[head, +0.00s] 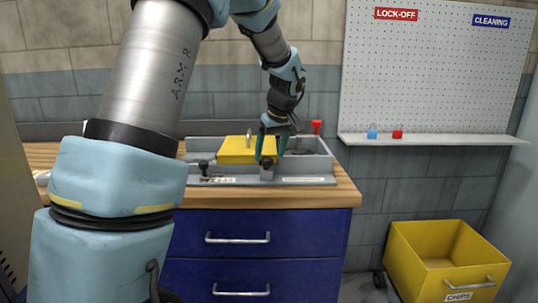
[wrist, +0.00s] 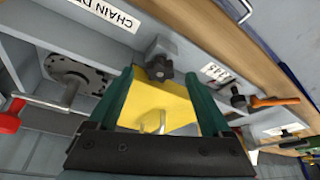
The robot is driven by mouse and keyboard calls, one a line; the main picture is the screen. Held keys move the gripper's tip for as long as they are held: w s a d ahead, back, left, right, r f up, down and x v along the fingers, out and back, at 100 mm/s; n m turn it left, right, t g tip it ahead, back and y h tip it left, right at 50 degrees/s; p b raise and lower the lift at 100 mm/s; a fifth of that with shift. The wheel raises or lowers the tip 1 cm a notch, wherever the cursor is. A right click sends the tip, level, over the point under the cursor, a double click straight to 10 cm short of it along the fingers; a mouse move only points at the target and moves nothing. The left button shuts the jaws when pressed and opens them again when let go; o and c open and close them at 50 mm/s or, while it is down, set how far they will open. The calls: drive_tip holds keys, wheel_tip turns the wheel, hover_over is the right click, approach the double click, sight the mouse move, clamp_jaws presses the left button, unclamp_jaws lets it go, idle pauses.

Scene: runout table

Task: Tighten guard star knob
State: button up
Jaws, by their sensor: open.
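The dark star knob (wrist: 159,68) sits on the grey housing at the edge of the yellow guard (wrist: 170,101). In the head view the knob (head: 267,168) is at the front of the housing, and the guard (head: 238,151) lies behind and to its left. My gripper (wrist: 159,76) has two green fingers, spread apart and empty. It reaches down over the guard. In the wrist view the knob appears between the fingertips, slightly beyond them. The head view also shows my gripper (head: 270,155) just above the knob. I cannot tell whether a finger touches it.
The grey housing (head: 305,181) stands on a wooden bench top (head: 345,192). A red-handled crank (head: 317,127) stands at the right. A dark clamp with an orange handle (wrist: 275,101) is beside the guard. A yellow chips bin (head: 415,262) is on the floor at right.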

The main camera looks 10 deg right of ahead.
drive_tip(key=shift+x, duration=1.1)
drive_tip(key=shift+a, duration=0.1)
clamp_jaws()
